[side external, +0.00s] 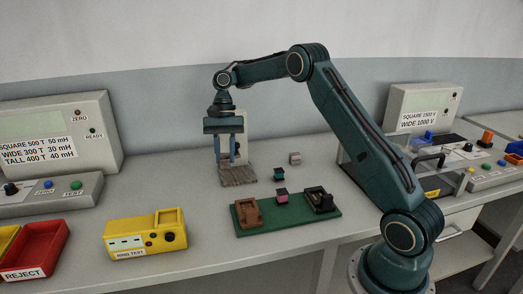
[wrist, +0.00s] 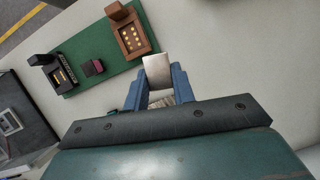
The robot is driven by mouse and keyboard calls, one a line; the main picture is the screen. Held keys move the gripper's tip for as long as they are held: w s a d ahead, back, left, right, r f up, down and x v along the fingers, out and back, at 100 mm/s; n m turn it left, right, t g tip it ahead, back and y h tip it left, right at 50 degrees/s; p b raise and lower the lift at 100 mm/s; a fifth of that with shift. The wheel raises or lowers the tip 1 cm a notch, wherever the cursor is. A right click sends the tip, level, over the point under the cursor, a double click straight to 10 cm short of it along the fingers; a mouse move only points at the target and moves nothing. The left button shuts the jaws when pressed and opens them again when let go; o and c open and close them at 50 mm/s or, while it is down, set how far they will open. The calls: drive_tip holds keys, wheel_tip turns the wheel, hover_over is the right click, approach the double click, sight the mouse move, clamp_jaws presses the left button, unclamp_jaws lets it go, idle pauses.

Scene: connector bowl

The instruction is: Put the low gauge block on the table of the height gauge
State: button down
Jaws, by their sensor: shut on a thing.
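My gripper (side external: 227,163) points down over the height gauge. Its blue fingers (wrist: 157,84) are shut on a pale grey block, the low gauge block (wrist: 157,69), which shows past the fingertips in the wrist view. In the side view the block is hard to tell from the pale upright behind it. The height gauge has this pale upright (side external: 241,129) and a ribbed grey-brown table (side external: 238,177) below the fingers. A strip of ribbed surface also shows between the fingers in the wrist view. I cannot tell whether the block touches the table.
A green board (side external: 285,221) with brown (side external: 247,212) and black (side external: 319,200) sockets lies in front, a pink-and-black block (side external: 282,196) on it. A dark teal block (side external: 279,174) and a beige block (side external: 295,158) stand right of the gauge. A yellow tester (side external: 145,234) and red bin (side external: 36,248) stand left.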

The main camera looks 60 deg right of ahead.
drive_tip(key=s+a+r+n+g+h, duration=0.1)
drive_tip(key=a+n+h, duration=0.1)
drive_tip(key=a+n, duration=0.5)
drive_tip(key=shift+s+a+r+n+g, duration=0.35)
drive_tip(key=shift+s+a+n+g, duration=0.05)
drive_tip(key=shift+a, duration=1.1)
drive_tip(key=shift+f, duration=0.25)
drive_tip(key=shift+s+d+f+n+h, duration=0.3)
drive_tip(key=shift+d+f+n, duration=0.25)
drive_tip(key=shift+d+f, duration=0.7)
drive_tip(key=shift+s+d+f+n+h, duration=0.25)
drive_tip(key=shift+s+d+f+n, duration=0.25)
drive_tip(key=shift+d+f, duration=0.75)
drive_tip(key=shift+s+d+f+n+h, duration=0.25)
drive_tip(key=shift+d+f+n, duration=0.4)
drive_tip(key=shift+d+f, duration=0.6)
drive_tip(key=shift+w+a+f, duration=0.1)
drive_tip(key=shift+a+f, duration=0.05)
drive_tip(key=shift+a, duration=0.1)
